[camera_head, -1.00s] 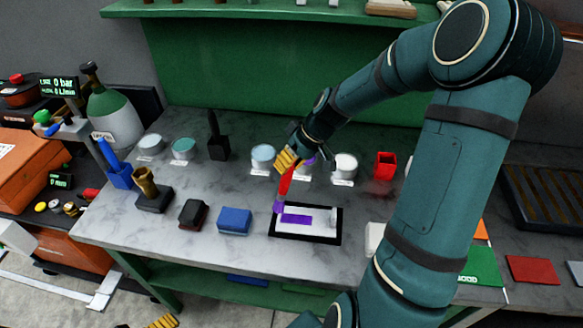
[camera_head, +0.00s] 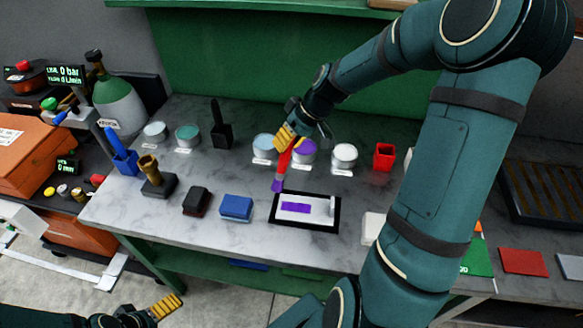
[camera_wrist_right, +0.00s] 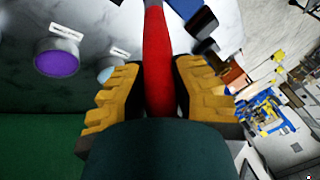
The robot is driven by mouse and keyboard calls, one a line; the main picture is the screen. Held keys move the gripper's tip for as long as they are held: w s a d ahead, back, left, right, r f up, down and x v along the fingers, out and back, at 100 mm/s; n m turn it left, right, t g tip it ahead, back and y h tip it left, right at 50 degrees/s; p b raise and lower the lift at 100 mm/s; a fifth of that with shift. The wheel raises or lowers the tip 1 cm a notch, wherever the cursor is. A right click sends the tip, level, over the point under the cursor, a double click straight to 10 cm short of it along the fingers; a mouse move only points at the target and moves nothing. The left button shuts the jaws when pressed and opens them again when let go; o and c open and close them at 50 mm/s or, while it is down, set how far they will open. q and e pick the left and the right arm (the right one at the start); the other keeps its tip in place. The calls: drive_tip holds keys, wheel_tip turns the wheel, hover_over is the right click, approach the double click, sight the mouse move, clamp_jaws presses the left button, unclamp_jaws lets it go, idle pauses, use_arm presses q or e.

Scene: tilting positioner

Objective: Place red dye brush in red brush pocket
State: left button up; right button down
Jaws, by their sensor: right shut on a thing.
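My right gripper (camera_head: 287,139) is shut on the red dye brush (camera_head: 283,162), holding it above the table. The brush has a red handle and a purple tip that hangs by the upper left corner of the black-framed white plate (camera_head: 320,211). The right wrist view shows the red handle (camera_wrist_right: 157,60) between the yellow fingers. The red brush pocket (camera_head: 384,157) is a small red open-topped holder, apart from the brush to its right, and it looks empty. My left gripper (camera_head: 166,305) is low at the bottom left, away from the table; its opening is unclear.
The plate bears a purple stripe (camera_head: 296,207). Dye cups, one purple (camera_head: 304,150) and one white (camera_head: 344,156), stand between brush and red pocket. A blue holder (camera_head: 123,163) and a black holder (camera_head: 221,136) stand to the left. My right arm covers the table's right part.

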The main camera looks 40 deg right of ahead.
drive_tip(key=shift+d, duration=0.1)
drive_tip(key=s+d+r+m+h+b, duration=0.1)
drive_tip(key=s+d+m+h+b, duration=0.3)
drive_tip(key=d, duration=1.3)
drive_tip(key=s+d+r+m+h+b, duration=0.15)
drive_tip(key=s+d, duration=0.35)
drive_tip(key=d, duration=1.1)
wheel_tip(320, 180, down, 11)
drive_tip(key=shift+s+d+r+h, duration=0.15)
drive_tip(key=shift+s+d+h, duration=0.1)
drive_tip(key=shift+h, duration=0.2)
